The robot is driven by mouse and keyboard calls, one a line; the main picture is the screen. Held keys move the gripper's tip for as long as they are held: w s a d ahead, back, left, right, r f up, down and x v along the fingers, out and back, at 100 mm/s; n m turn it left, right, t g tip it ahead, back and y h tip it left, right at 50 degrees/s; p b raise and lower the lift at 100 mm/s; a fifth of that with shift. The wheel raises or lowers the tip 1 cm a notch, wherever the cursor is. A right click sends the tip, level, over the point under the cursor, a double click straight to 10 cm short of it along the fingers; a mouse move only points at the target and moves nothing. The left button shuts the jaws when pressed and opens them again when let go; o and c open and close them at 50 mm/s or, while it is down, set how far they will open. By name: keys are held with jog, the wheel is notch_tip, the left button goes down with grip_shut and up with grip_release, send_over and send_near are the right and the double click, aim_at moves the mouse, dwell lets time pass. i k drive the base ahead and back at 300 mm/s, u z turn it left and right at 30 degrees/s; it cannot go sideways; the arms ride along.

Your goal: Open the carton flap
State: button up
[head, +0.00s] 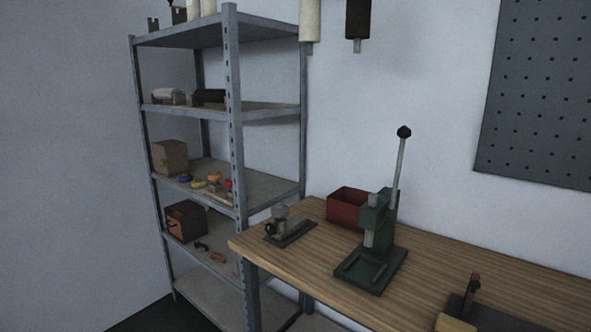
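A brown box (170,157), which looks like a carton, stands on the left end of a middle shelf in the head view. It is small in the picture, and I cannot tell where its flap is or whether it is open. A darker box (187,220) with an orange-brown front stands on the shelf below; I cannot tell whether it is a carton. My gripper is not in view.
A grey metal shelf rack (234,130) holds several small items. To its right, a wooden workbench (325,270) carries a green lever press (372,250), a red bin (346,206) and a small clamp-like tool (282,224). A pegboard (540,95) hangs at right.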

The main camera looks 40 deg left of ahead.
aim_at(159, 153)
jog(key=u, duration=3.15)
jog(key=i, duration=1.4)
jog(key=u, duration=0.5)
jog(key=i, duration=1.55)
jog(key=z, duration=1.15)
jog(key=i, duration=0.85)
jog(key=z, duration=1.1)
jog(key=i, duration=0.25)
jog(key=z, duration=0.15)
